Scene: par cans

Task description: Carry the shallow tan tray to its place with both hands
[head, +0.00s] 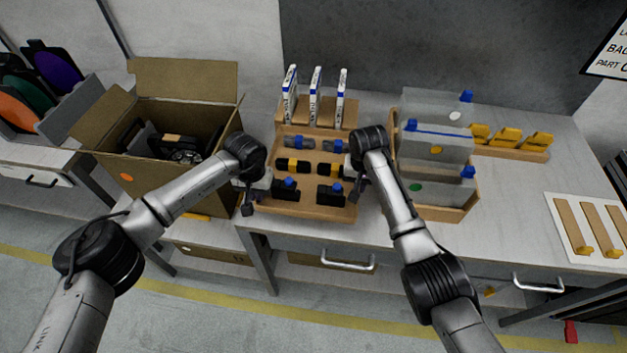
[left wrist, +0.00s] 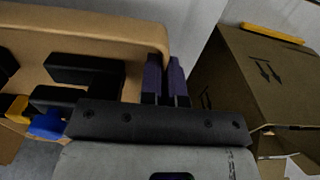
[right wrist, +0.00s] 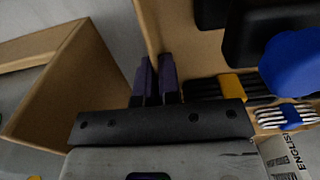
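The shallow tan tray (head: 300,211) is at the middle of the bench, at its front edge, holding several black pieces with blue or yellow parts. My left gripper (head: 249,204) is at its left side. In the left wrist view the fingers (left wrist: 166,82) stand close together, one on each side of the tray wall (left wrist: 110,24) near a corner. My right gripper (head: 359,190) is at the tray's right side. In the right wrist view its fingers (right wrist: 156,82) straddle the wall (right wrist: 150,28). Both look shut on the tray. I cannot tell whether it is lifted.
An open cardboard box (head: 112,165) stands at the left. A rack of white and blue booklets (head: 315,97) stands behind the tray. A wooden holder with clear sheets (head: 435,205) is close at its right. Yellow pieces (head: 508,137) and a board with wooden strips (head: 590,228) lie farther right.

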